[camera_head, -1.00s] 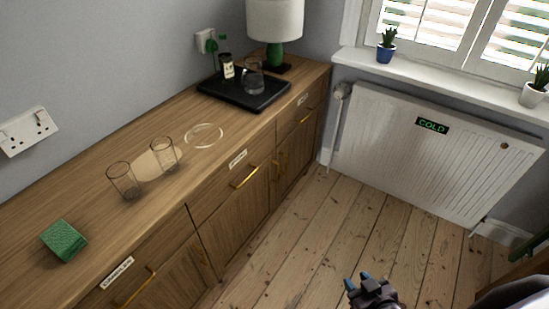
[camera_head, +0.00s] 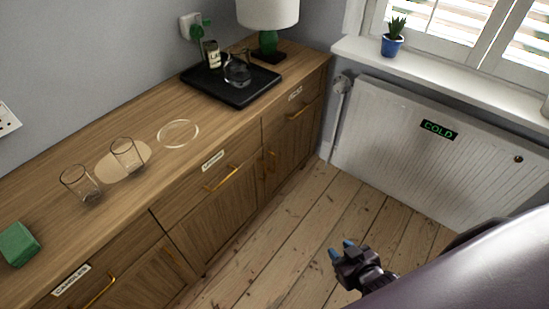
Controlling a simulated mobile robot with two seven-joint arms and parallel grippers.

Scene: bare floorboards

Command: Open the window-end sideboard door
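The wooden sideboard (camera_head: 85,140) runs along the wall toward the window. Its window-end door (camera_head: 293,145) is the rightmost one, below the end drawer, and it looks shut. My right gripper (camera_head: 341,248) is over the floorboards, to the right of the sideboard front and apart from the handles. Its two blue-tipped fingers show a gap and nothing between them. My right forearm crosses the lower right corner. My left gripper is not in view.
A black tray (camera_head: 205,88) with a bottle and glass jug, a lamp (camera_head: 268,14), two tumblers (camera_head: 128,155) and a green box (camera_head: 19,244) stand on top. A radiator (camera_head: 400,150) is under the window. The floor (camera_head: 275,245) between is clear.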

